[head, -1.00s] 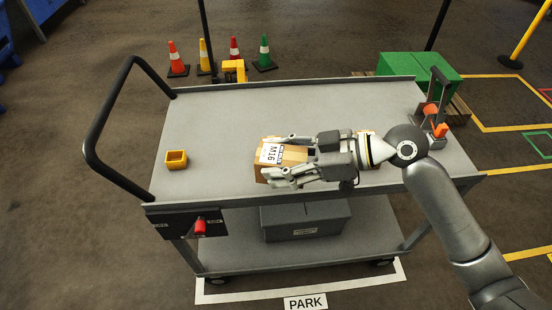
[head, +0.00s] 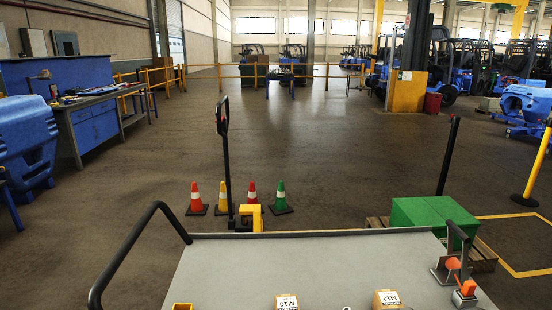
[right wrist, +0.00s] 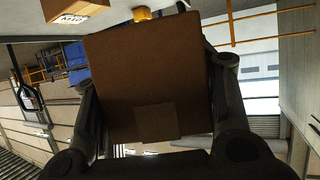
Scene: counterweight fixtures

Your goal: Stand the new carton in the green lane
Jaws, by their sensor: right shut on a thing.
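In the right wrist view a plain brown carton (right wrist: 148,80) fills the middle, between the two fingers of my right gripper (right wrist: 155,95), which is shut on it. In the head view two labelled cartons show at the bottom edge, a left one (head: 287,302) and a right one (head: 388,300). The right one appears to be the held carton, but my gripper is almost wholly below the frame. A labelled carton also shows at the upper left of the wrist view (right wrist: 72,8). I see no green lane. My left gripper is out of view.
The grey cart top (head: 320,262) has clear room behind the cartons. A black handle (head: 130,255) rises at left, and an orange-and-grey fixture (head: 455,268) stands at right.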

